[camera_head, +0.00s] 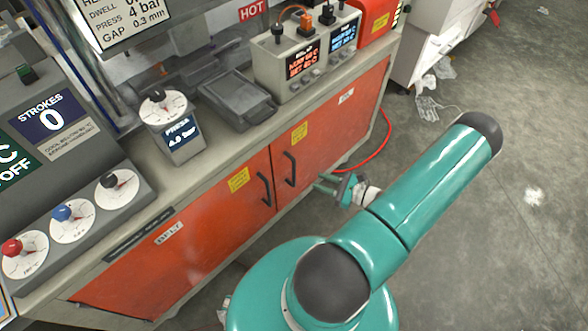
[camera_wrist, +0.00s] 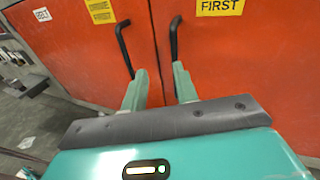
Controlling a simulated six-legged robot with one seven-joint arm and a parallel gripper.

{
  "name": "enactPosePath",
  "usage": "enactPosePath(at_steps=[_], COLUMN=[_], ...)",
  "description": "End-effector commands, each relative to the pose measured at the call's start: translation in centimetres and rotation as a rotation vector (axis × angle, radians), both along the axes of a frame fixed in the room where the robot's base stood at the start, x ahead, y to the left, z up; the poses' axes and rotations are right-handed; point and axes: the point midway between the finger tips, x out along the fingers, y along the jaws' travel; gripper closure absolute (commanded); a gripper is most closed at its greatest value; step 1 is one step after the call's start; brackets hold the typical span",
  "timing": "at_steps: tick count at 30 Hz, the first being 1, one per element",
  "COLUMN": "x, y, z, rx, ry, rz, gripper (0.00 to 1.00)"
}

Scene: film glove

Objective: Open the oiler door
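Two orange cabinet doors stand side by side, both closed. The left door (camera_head: 215,215) bears a "BELT" label and also shows in the wrist view (camera_wrist: 70,50). The right door (camera_head: 335,125) has a small white label too small to read; I take it as the oiler door, and it also shows in the wrist view (camera_wrist: 245,70). The left black handle (camera_head: 265,189) and right black handle (camera_head: 290,169) flank the seam. My gripper (camera_head: 319,183) is open and empty in front of the right door. In the wrist view, its fingertips (camera_wrist: 160,71) are close to the handles' lower ends; contact cannot be told.
A grey counter (camera_head: 225,160) above the doors carries a pressure dial unit (camera_head: 172,125) and a controller box (camera_head: 305,60). A red hose (camera_head: 377,150) lies on the floor beyond the right door. The concrete floor (camera_head: 515,220) at right is largely clear.

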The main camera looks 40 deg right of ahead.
Motion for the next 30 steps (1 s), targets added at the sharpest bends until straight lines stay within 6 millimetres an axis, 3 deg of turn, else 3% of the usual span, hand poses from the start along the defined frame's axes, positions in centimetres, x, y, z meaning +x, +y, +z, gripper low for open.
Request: enactPosePath(at_steps=[4,11,30], x=[-1.2,-0.5,10.6], y=[-0.6,-0.6,2.0], z=[-2.5,-3.1,-3.1], rx=[0.088,0.113,0.112], ry=[-0.031,-0.043,-0.041], rz=[-0.14,-0.183,-0.179], gripper=[0.71,0.71,0.71])
